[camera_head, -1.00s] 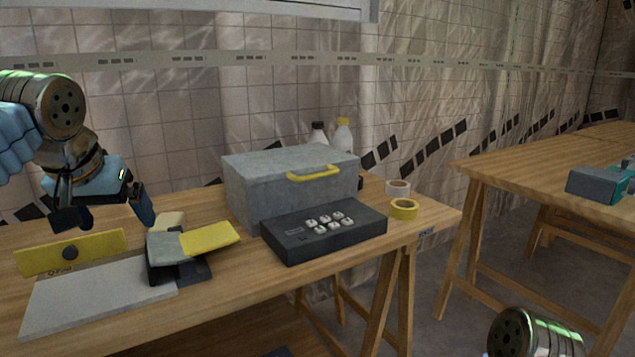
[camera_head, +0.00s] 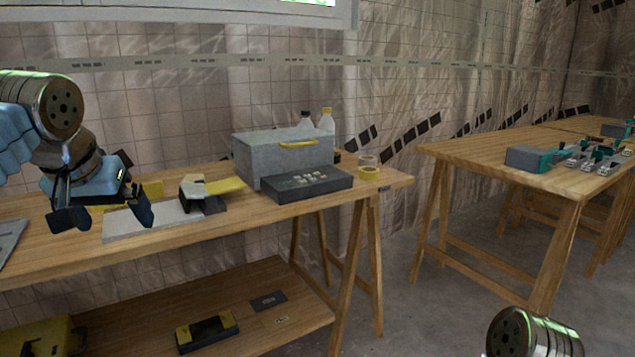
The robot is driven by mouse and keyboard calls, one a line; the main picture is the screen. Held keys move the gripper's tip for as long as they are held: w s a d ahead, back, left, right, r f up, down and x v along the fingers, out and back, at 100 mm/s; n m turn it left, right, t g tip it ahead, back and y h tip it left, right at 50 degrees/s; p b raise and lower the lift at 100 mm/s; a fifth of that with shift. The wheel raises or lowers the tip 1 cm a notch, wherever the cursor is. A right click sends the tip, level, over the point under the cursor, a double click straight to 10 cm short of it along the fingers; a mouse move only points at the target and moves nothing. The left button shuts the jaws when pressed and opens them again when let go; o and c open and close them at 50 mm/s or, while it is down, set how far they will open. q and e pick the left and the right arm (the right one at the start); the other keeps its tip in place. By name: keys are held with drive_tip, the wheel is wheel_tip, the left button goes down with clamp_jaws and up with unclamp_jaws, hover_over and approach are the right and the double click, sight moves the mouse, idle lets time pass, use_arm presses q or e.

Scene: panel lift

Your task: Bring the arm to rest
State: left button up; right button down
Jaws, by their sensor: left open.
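My left gripper (camera_head: 100,216) hangs at the left of the head view, in front of the workbench. Its dark fingers are apart with nothing between them. Behind it on the bench lie a pale flat panel (camera_head: 150,221) and a yellow piece partly hidden by the gripper.
The bench (camera_head: 245,208) carries a grey box with a yellow handle (camera_head: 280,152), a black keypad box (camera_head: 307,186), tape rolls (camera_head: 368,173) and bottles. A lower shelf (camera_head: 265,325) holds a black-yellow frame (camera_head: 207,332). A second table (camera_head: 500,147) with tools stands right, across open floor.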

use_arm(q)
drive_tip(key=w+d+f+m+g+h, duration=0.1)
drive_tip(key=w+d+f, duration=0.25)
drive_tip(key=f, duration=0.55)
drive_tip(key=w+d+f+m, duration=0.1)
drive_tip(key=w+d+f, duration=0.25)
drive_tip(key=f, duration=0.45)
drive_tip(key=w+d+f+m+g+h, duration=0.1)
drive_tip(key=w+d+f, duration=0.25)
drive_tip(key=f, duration=0.55)
drive_tip(key=s+d+f+h, duration=0.15)
drive_tip(key=d+f, duration=0.25)
drive_tip(key=f, duration=0.8)
drive_tip(key=s+d+f+n+g+h, duration=0.1)
drive_tip(key=s+d+f, duration=0.1)
drive_tip(key=s+f, duration=0.45)
drive_tip(key=s+d+f+g, duration=0.1)
drive_tip(key=s+d+f, duration=0.15)
drive_tip(key=f, duration=0.75)
drive_tip(key=s+d+f, duration=0.1)
drive_tip(key=s+f, duration=0.3)
drive_tip(key=s, duration=0.3)
drive_tip(key=s+f+n+g, duration=0.1)
drive_tip(key=s+f, duration=0.3)
drive_tip(key=s, duration=0.3)
drive_tip(key=shift+s+d+f+n+h, duration=0.3)
drive_tip(key=shift+s+d+h, duration=0.05)
drive_tip(key=shift+s, duration=0.05)
